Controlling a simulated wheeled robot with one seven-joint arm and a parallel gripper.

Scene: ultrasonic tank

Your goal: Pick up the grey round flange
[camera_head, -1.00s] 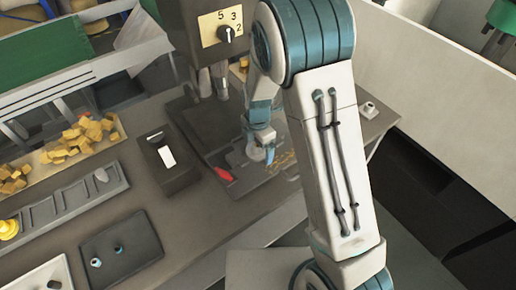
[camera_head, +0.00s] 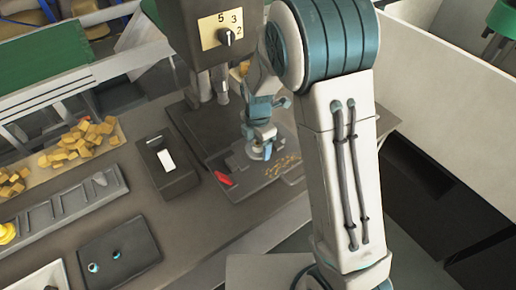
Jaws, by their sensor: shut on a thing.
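The grey round flange (camera_head: 259,154) is at the drill machine's dark base plate, right at my fingertips. My gripper (camera_head: 262,145) points down and is shut on the flange. The fingers and arm cover part of it. I cannot tell whether the flange touches the plate or is just above it.
The drill machine (camera_head: 219,50) stands close behind and left of my gripper. A red piece (camera_head: 222,178) and yellow chips (camera_head: 284,164) lie on the plate. A black switch box (camera_head: 168,164), a compartment tray (camera_head: 60,209) and a dark tray (camera_head: 118,250) are to the left.

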